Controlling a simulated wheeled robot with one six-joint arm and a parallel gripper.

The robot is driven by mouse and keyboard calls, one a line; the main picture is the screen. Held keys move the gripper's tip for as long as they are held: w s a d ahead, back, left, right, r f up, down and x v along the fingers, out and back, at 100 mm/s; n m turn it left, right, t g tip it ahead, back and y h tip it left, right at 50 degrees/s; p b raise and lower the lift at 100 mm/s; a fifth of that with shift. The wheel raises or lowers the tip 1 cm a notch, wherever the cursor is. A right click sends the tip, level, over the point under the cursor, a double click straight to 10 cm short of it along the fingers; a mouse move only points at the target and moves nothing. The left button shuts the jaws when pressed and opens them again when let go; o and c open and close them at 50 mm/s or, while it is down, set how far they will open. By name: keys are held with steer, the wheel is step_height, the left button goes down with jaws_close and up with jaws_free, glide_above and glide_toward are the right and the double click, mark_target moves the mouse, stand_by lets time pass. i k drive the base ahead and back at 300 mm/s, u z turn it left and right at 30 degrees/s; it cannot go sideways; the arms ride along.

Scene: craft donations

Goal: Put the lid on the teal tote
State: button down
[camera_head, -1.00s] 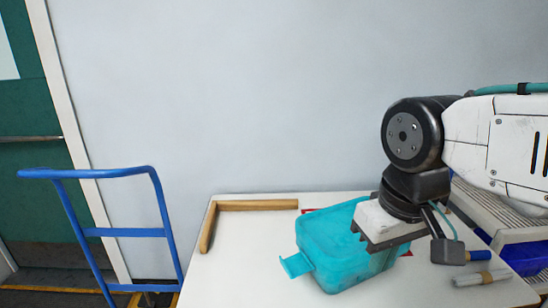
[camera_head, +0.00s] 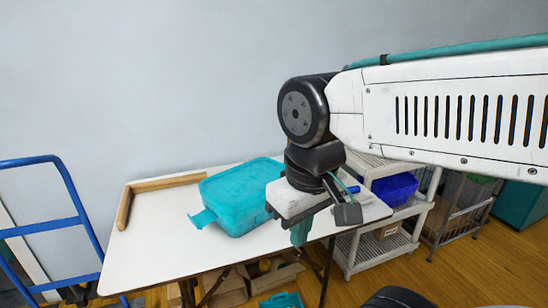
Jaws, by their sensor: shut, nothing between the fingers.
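A teal tote (camera_head: 240,190) rests on the white folding table. Its top looks covered by a smooth teal surface, and a tab sticks out at its front left. I cannot tell whether this top is a separate lid or how it is seated. My gripper (camera_head: 299,240) is shut and empty, pointing down with its teal fingers at the table's front edge, right of the tote. The gripper body hides the tote's right end. Another teal item (camera_head: 282,300) shows at the bottom edge, low under the table, mostly cut off.
A wooden L-shaped strip (camera_head: 165,185) lies along the table's back left corner. The front left of the white table (camera_head: 150,250) is clear. A blue trolley (camera_head: 45,225) stands left. A shelf rack (camera_head: 375,250) with a blue bin (camera_head: 390,188) stands right. Cardboard boxes (camera_head: 232,288) sit below.

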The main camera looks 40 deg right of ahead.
mark_target(232, 191)
steer(key=u, duration=0.05)
steer(key=i, duration=1.25)
steer(key=z, duration=0.6)
